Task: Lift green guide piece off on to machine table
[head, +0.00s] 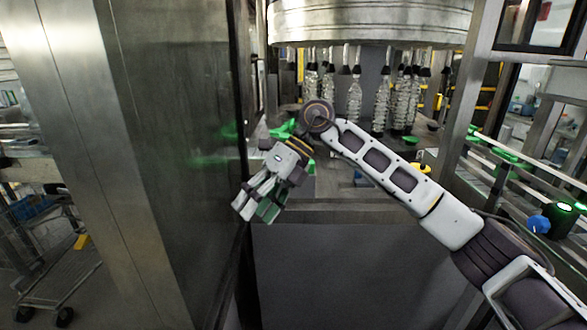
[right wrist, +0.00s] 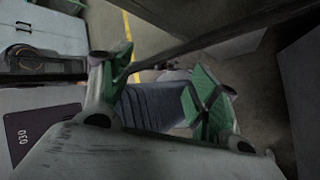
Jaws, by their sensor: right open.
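A green piece (head: 284,130), which looks like the guide piece, is on the machine table (head: 345,211) in the head view. It is partly hidden behind my right wrist, so I cannot tell its full shape. My right gripper (head: 256,203) is open, with fingers pointing down and left, in front of the table's left edge and close to the steel panel. In the right wrist view my right gripper's (right wrist: 160,88) green-padded fingers are spread apart, with no green guide piece visible between them. My left gripper is not in view.
A tall steel panel (head: 180,130) stands close on the left. Clear bottles (head: 354,100) hang under the round carousel (head: 370,20) behind the table. A conveyor with green guides (head: 507,156) runs along the right. A cart (head: 60,275) stands at lower left.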

